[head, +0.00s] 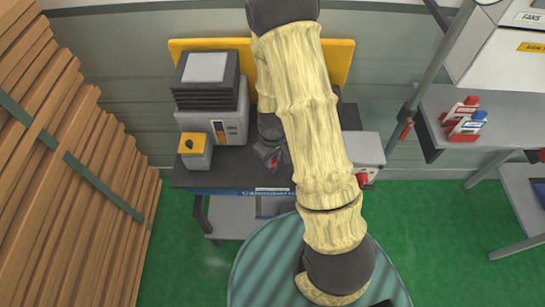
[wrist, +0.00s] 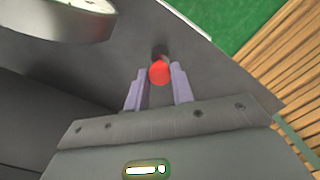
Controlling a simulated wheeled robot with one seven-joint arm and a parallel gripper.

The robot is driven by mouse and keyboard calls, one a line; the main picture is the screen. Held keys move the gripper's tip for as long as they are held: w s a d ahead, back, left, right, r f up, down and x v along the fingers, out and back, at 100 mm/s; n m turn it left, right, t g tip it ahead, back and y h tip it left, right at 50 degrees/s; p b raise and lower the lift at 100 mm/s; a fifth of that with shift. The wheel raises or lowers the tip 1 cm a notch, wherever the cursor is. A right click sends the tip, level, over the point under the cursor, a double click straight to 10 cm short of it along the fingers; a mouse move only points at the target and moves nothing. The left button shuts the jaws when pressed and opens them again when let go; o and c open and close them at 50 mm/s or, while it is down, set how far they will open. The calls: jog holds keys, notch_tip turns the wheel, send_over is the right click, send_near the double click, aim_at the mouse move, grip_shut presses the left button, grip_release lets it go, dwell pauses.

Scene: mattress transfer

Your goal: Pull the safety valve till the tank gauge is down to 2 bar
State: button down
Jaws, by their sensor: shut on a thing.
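In the wrist view, a small round red knob (wrist: 159,72) on a dark stem sits between the two pale purple fingers of my gripper (wrist: 158,76). I take it to be the safety valve's pull. My gripper is shut on it. A round pale dial in a metal rim (wrist: 65,22), likely the tank gauge, is cut off at the upper left. It is seen at a steep slant, and its needle and reading cannot be made out. In the head view my arm covers the middle of the bench and hides most of the work area.
A dark bench (head: 188,176) carries a grey machine with a black top (head: 210,85). A yellow panel (head: 340,58) stands behind it. Stacked wooden planks (head: 60,150) line the left. Green floor (head: 420,230) lies clear.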

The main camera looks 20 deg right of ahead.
aim_at(273, 160)
jog(key=shift+r+p, duration=0.5)
jog(key=shift+r, duration=0.35)
jog(key=c, duration=1.2)
grip_release()
notch_tip(273, 160, up, 17)
jog(key=shift+r+b, duration=0.15)
jog(key=shift+b, duration=0.55)
jog(key=s+m+t, duration=0.1)
jog(key=s+m, duration=0.1)
jog(key=s, duration=0.2)
jog(key=s+m+t, duration=0.1)
jog(key=s+m, duration=0.2)
jog(key=shift+s+r+t, duration=0.1)
jog(key=shift+s+t, duration=0.2)
jog(key=shift+s, duration=0.05)
